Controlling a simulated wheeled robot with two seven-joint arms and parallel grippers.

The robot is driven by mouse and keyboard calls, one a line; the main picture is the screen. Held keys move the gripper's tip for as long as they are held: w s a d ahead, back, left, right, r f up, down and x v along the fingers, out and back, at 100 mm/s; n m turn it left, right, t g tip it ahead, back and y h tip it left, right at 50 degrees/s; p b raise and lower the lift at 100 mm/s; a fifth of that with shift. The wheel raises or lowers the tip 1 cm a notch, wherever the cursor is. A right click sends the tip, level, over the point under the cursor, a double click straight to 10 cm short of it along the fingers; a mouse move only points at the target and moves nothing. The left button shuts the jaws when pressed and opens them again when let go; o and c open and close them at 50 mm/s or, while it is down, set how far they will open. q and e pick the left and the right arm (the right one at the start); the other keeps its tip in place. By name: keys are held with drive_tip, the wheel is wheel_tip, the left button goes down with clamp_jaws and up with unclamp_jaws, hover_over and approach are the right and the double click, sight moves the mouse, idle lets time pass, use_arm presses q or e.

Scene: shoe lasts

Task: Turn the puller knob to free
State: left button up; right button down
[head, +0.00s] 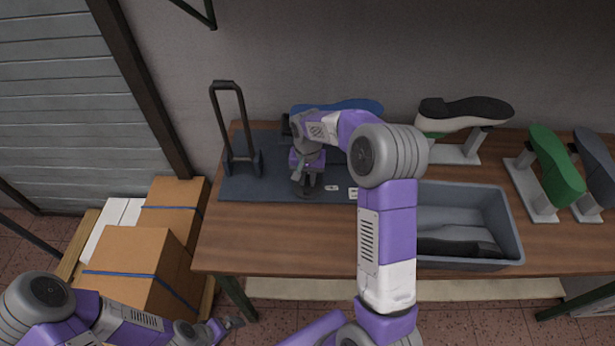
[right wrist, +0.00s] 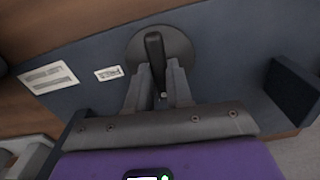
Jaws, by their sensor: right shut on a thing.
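The puller knob (right wrist: 178,45) is a dark round disc with a raised black bar across it, set on the dark blue mat (right wrist: 232,62). In the head view the knob (head: 299,190) shows partly below my right gripper (head: 308,184). In the right wrist view my right gripper (right wrist: 160,80) is shut on the near part of the bar, which points almost straight away from it. Two white labels (right wrist: 48,77) (right wrist: 108,73) lie beside the knob; their print is too small to read. My left gripper (head: 225,325) is low at the left, away from the table; its jaws are unclear.
A black upright frame (head: 224,125) stands on the mat's left. A blue shoe last (head: 350,105) is partly hidden behind my right arm. A grey bin (head: 512,225) with dark soles sits at right. More lasts on stands (head: 555,170) are farther right. Boxes (head: 130,265) stand beside the table.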

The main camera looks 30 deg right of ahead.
drive_tip(key=m+p, duration=0.1)
drive_tip(key=m, duration=0.3)
drive_tip(key=shift+r, duration=0.1)
drive_tip(key=m+p, duration=0.2)
drive_tip(key=m, duration=0.2)
drive_tip(key=shift+m, duration=0.4)
drive_tip(key=m+p, duration=0.3)
drive_tip(key=m, duration=0.2)
drive_tip(key=shift+m+p, duration=1.1)
drive_tip(key=shift+m, duration=0.5)
drive_tip(key=c, duration=1)
unclamp_jaws()
